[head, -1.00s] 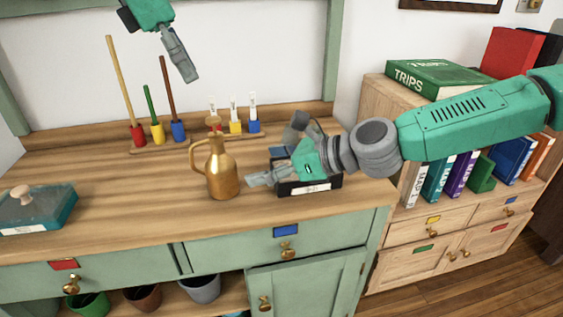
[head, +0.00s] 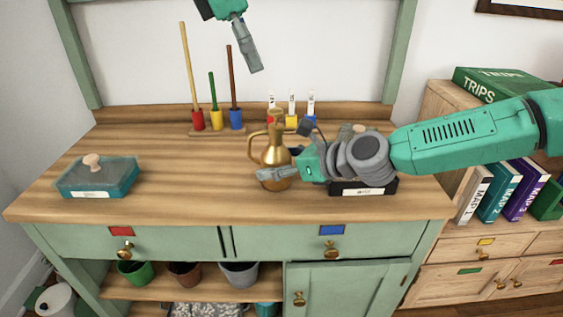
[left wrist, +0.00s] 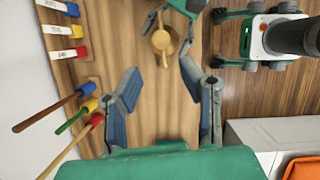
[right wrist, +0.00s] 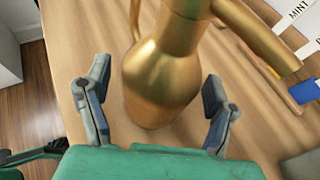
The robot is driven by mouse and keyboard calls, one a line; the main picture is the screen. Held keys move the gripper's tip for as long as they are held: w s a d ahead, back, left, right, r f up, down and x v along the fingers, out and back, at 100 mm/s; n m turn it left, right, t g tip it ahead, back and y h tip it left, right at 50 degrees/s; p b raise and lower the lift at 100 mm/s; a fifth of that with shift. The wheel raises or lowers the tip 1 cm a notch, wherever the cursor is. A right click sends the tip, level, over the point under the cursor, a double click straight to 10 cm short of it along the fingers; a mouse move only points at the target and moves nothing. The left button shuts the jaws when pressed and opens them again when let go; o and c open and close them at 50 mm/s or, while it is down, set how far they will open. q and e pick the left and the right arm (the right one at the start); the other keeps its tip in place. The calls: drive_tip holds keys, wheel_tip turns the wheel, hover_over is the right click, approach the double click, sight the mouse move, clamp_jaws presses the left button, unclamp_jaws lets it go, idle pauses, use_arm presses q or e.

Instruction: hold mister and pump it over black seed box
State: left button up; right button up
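The mister (head: 276,162) is a brass bottle with a handle, standing upright on the wooden bench top. My right gripper (head: 283,152) is open at the mister's right side. In the right wrist view the mister (right wrist: 160,80) stands between its spread fingers, with a gap on each side. The black seed box (head: 362,190) with a white label sits right of the mister, partly hidden behind my right wrist. My left gripper (head: 252,65) is high above the back of the bench. The left wrist view shows its fingers (left wrist: 160,75) open and empty.
A teal lidded box (head: 97,178) sits at the bench's left. A rack (head: 215,131) of coloured, long-handled tools stands at the back, beside labelled markers (head: 291,105). A wooden bookcase (head: 450,110) is on the right. The left-middle bench top is clear.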

drive_tip(key=c, duration=1.3)
use_arm(q)
drive_tip(key=shift+d, duration=0.2)
clamp_jaws()
use_arm(e)
drive_tip(key=shift+d, duration=0.2)
